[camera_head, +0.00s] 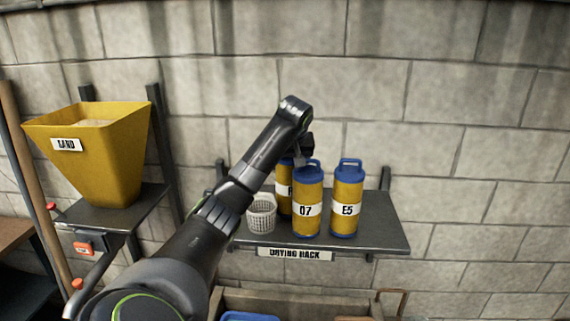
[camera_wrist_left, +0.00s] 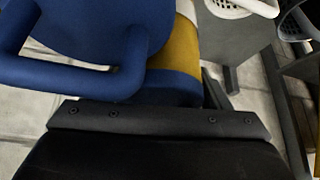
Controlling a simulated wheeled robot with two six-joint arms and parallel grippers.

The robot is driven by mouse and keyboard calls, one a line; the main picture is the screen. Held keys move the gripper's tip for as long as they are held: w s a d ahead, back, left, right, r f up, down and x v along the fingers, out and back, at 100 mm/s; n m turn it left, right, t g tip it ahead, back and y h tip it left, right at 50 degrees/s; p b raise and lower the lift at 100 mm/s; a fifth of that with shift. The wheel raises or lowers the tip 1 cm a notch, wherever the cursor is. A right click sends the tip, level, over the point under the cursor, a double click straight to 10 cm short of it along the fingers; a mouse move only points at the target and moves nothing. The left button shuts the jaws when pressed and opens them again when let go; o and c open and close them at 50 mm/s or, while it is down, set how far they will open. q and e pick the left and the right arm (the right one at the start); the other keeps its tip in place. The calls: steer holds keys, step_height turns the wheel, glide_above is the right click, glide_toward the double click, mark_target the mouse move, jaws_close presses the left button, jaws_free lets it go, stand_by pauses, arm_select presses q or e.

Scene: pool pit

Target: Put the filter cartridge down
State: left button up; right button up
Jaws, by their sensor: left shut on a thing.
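My left gripper (camera_head: 302,157) is shut at the blue top of a yellow filter cartridge, which appears to be the one labelled 07 (camera_head: 307,226). This cartridge is upright at the front of the drying rack (camera_head: 385,238). Whether its base touches the shelf is hard to tell. In the left wrist view, a blue lid and handle (camera_wrist_left: 75,80) are close to the camera, with part of the yellow body beyond. My right gripper is not in view.
Cartridge E5 (camera_head: 347,225) stands just right of 07. Another cartridge (camera_head: 284,205) is partly hidden behind 07. A white basket (camera_head: 262,216) stands at the left. The rack's right end is clear. A yellow sand hopper (camera_head: 110,165) is further left.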

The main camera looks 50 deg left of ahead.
arm_select(q)
steer(key=shift+f, duration=0.45)
steer(key=shift+s+a+f, duration=0.1)
steer(key=shift+a, duration=0.35)
steer(key=o, duration=1.2)
steer(key=shift+d+f, duration=0.1)
steer(key=shift+d, duration=0.1)
steer(key=o, duration=0.5)
steer(key=shift+d, duration=0.3)
steer(key=shift+a, duration=0.25)
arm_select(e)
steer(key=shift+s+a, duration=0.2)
